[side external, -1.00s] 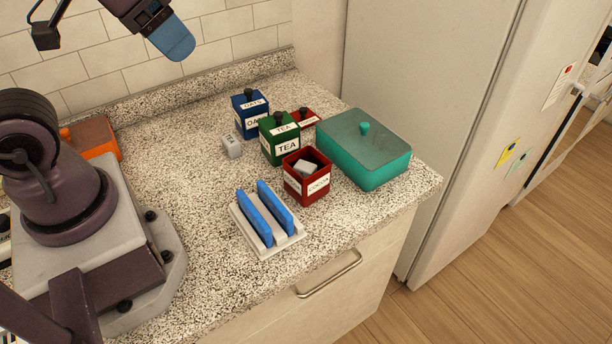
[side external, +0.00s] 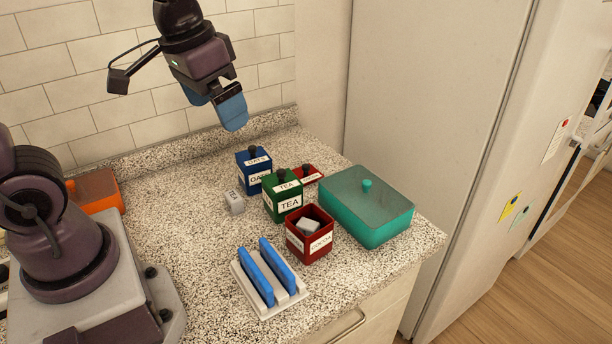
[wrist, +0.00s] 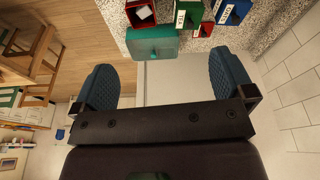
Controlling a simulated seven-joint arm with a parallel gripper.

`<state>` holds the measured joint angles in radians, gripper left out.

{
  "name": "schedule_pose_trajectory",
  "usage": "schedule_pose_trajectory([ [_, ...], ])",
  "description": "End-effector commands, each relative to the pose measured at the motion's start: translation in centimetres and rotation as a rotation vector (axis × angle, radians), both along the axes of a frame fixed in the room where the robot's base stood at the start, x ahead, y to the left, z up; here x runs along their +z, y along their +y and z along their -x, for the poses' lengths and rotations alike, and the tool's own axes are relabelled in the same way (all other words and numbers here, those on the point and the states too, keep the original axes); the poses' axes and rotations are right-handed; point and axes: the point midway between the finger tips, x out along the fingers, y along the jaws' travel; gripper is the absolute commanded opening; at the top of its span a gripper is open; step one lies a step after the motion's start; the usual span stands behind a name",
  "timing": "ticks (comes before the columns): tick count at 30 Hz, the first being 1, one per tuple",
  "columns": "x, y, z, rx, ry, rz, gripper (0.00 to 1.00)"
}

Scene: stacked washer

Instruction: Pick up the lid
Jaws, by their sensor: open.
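Several lids are in view, and I cannot tell which one the task means. The teal box (side external: 385,228) has a flat lid (side external: 345,192) with a round teal knob; the box also shows in the wrist view (wrist: 152,47). The green TEA canister (side external: 289,205) and blue OATS canister (side external: 247,177) have lids with black knobs. A red piece with a black knob (side external: 309,174) is partly hidden behind TEA. The red COCOA canister (side external: 315,246) is open on top with a pale block inside. My gripper (side external: 217,108) is open and empty, high above the counter behind the canisters.
A white rack (side external: 269,292) with two blue upright slabs stands at the counter's front. A small pale block (side external: 235,202) lies beside OATS. An orange box (side external: 97,191) is at the left. The tiled wall (side external: 100,90) is behind, the fridge (side external: 430,120) at the right. Mid-left counter is clear.

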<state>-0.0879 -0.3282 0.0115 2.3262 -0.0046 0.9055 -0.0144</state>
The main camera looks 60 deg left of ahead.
Motion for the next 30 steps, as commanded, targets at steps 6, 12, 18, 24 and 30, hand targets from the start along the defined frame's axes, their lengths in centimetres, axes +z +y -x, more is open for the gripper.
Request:
schedule_pose_trajectory([
  [6,-3.0,3.1,-7.2,0.201,0.132,0.043,1.00],
  [12,-7.7,6.6,-13.4,0.447,0.221,0.077,1.00],
  [18,-14.2,10.4,-18.7,0.739,0.280,0.099,1.00],
  [24,-19.8,13.5,-22.6,1.042,0.284,0.117,1.00],
  [30,-19.0,14.8,-26.4,1.310,0.189,0.169,1.00],
])
